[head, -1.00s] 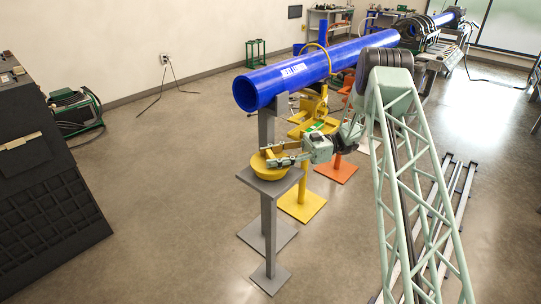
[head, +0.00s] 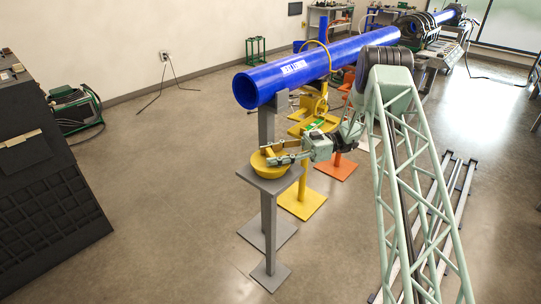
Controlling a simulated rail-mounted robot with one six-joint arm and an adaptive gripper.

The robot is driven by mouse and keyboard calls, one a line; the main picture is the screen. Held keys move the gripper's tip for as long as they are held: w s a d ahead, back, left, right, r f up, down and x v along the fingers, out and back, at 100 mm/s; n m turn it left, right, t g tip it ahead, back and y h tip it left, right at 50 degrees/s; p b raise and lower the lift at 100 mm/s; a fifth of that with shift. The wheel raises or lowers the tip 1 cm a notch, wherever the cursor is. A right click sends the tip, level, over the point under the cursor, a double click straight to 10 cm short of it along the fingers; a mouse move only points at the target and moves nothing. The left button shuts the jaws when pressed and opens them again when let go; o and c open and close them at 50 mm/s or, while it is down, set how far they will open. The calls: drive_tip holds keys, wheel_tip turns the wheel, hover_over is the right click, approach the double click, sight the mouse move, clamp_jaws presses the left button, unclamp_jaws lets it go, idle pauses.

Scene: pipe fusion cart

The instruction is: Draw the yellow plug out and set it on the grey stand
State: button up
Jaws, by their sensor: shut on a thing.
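The yellow plug (head: 270,169) is a round disc with a raised part on top. It sits on, or just at, the flat top of the grey stand (head: 284,183); I cannot tell whether there is a small gap beneath it. My gripper (head: 277,155) reaches in from the right, with its fingers shut on the plug's upper part. The fingers hide some of the plug's top. The blue pipe (head: 320,69) runs above and behind, and its near end (head: 246,91) is open and empty.
A grey pipe support (head: 267,130) stands right behind the grey stand. A yellow stand (head: 303,199) and an orange stand (head: 337,168) are to the right. A black cabinet (head: 50,200) fills the left edge. The floor between cabinet and grey stand is clear.

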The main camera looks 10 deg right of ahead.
drive_tip(key=shift+f, duration=0.2)
drive_tip(key=o, duration=1.2)
drive_tip(key=shift+d, duration=0.2)
drive_tip(key=w+d, duration=0.1)
drive_tip(key=d, duration=1)
drive_tip(key=shift+d, duration=0.3)
drive_tip(key=shift+r, duration=0.1)
